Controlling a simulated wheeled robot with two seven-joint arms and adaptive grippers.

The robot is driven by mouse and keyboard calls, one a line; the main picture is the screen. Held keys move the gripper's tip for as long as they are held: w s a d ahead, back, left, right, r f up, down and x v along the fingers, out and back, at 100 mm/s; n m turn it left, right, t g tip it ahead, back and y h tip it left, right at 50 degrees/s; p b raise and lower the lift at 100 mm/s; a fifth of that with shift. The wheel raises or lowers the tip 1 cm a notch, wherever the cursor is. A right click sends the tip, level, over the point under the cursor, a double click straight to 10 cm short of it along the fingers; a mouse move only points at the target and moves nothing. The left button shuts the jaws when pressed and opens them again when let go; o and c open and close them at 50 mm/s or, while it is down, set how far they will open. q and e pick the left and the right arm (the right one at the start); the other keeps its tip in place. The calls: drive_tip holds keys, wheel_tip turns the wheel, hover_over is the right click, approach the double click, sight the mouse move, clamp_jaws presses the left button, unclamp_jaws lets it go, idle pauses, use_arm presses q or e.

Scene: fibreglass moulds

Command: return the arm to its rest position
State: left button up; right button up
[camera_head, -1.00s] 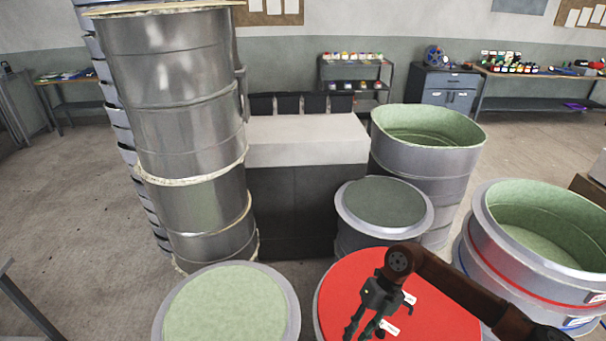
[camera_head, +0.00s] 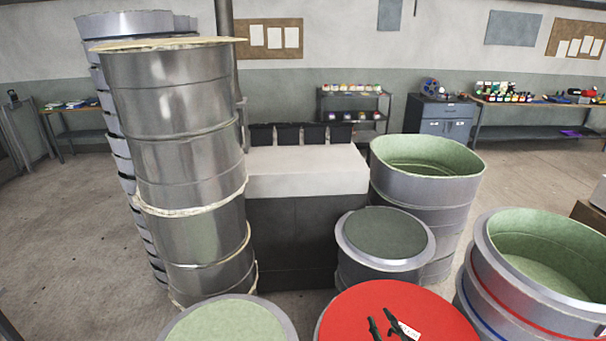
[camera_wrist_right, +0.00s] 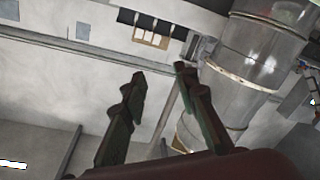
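My right gripper (camera_head: 381,322) shows at the bottom edge of the head view as dark fingers in front of a red round mould top (camera_head: 365,300). In the right wrist view, its two fingers (camera_wrist_right: 158,80) stand apart with nothing between them. The rest of my right arm is below the head view's frame. My left arm and gripper are not in view.
A tall metal mould stack (camera_head: 180,130) stands left, beside a white-topped block (camera_head: 305,170). A grey-green lidded mould (camera_head: 385,235), open green-lined moulds (camera_head: 425,155) (camera_head: 545,250) and a pale green top (camera_head: 225,322) surround the red one. Open floor lies far left.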

drive_tip(key=s+d+f+m+g+h, duration=0.35)
drive_tip(key=s+d+f, duration=0.3)
drive_tip(key=f, duration=0.25)
drive_tip(key=s+d+f+m+g+h, duration=0.25)
drive_tip(key=s+d+f+g, duration=0.2)
drive_tip(key=s+f, duration=0.35)
drive_tip(key=s+d+f+m+g+y, duration=0.1)
drive_tip(key=s+f+g, duration=0.3)
drive_tip(key=s, duration=0.5)
drive_tip(key=s+d+f+m+g+y, duration=0.1)
drive_tip(key=s+d+f+m+g, duration=0.1)
drive_tip(key=s+f, duration=0.55)
drive_tip(key=s+a+f+n+g+b, duration=0.1)
drive_tip(key=s+f+b, duration=0.15)
drive_tip(key=f, duration=1.45)
drive_tip(key=s+a+f+g+b, duration=0.1)
drive_tip(key=s+f+b, duration=0.15)
drive_tip(key=f, duration=1.45)
use_arm(q)
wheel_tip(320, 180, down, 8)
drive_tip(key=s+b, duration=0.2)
drive_tip(key=b, duration=0.1)
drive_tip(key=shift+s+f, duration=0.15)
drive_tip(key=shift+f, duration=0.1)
use_arm(e)
drive_tip(key=s+f+g, duration=0.1)
drive_tip(key=s+f, duration=1.9)
drive_tip(key=s, duration=0.1)
drive_tip(key=shift+s+n, duration=0.2)
drive_tip(key=shift+n, duration=0.1)
